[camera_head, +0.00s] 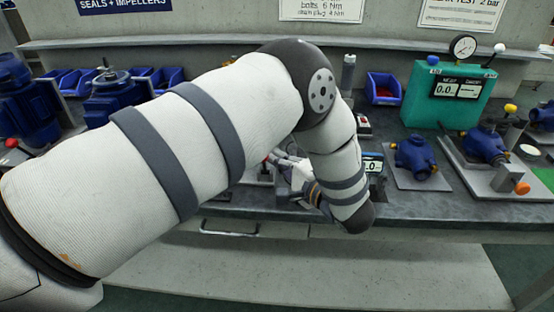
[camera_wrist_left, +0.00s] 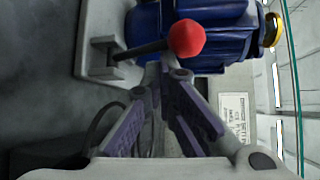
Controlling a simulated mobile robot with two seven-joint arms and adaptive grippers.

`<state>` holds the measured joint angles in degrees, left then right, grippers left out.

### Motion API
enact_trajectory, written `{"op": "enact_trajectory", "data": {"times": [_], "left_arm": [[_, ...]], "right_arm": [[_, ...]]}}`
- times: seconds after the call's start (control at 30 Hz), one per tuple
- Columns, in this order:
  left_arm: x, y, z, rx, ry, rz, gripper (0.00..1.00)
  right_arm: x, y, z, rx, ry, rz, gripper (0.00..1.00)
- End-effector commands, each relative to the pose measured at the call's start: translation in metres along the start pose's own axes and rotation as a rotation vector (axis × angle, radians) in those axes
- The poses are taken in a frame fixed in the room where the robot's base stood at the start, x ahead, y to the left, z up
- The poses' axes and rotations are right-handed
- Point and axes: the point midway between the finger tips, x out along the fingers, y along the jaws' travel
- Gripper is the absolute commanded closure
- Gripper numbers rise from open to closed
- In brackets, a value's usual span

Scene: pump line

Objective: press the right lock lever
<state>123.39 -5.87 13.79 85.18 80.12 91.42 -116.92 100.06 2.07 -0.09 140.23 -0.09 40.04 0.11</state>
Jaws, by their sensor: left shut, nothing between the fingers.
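A lock lever with a red ball knob (camera_wrist_left: 187,38) and a dark rod shows in the left wrist view, on a grey bracket beside a blue pump body (camera_wrist_left: 225,25). My left gripper (camera_wrist_left: 165,72) is shut and empty, its fingertips close to the knob; I cannot tell if they touch. In the head view my left gripper (camera_head: 280,163) points left, low over the bench, partly hidden by my forearm. A small red patch at its tips may be that knob. My arm hides most of the bench there. My right gripper is not in view.
Another red knob (camera_head: 12,143) stands at the far left near a blue motor (camera_head: 22,100). A green gauge box (camera_head: 446,98) and a blue valve body (camera_head: 413,156) on a plate are at the right. A blue bin (camera_head: 383,88) stands behind. The bench front edge is clear.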

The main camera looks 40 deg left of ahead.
Motion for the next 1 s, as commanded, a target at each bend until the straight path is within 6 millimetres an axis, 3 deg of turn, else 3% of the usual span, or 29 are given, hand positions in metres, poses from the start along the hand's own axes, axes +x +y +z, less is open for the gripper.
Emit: {"op": "enact_trajectory", "data": {"times": [0.17,0.27,0.5,0.7,1.0], "left_arm": [[-0.002,0.0,0.0,0.0,0.001,0.0,1.0],[-0.014,0.0,-0.001,0.0,0.003,0.0,1.0],[-0.071,0.0,-0.001,0.0,0.003,0.0,1.0],[-0.107,0.0,-0.001,-0.001,0.002,0.0,1.0],[-0.12,0.0,0.0,0.0,0.0,0.0,1.0]], "right_arm": [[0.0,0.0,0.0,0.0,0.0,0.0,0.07],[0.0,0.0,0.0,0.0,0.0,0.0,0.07],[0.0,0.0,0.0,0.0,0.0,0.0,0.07],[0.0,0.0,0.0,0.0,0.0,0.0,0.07],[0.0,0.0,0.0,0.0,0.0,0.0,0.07]]}}
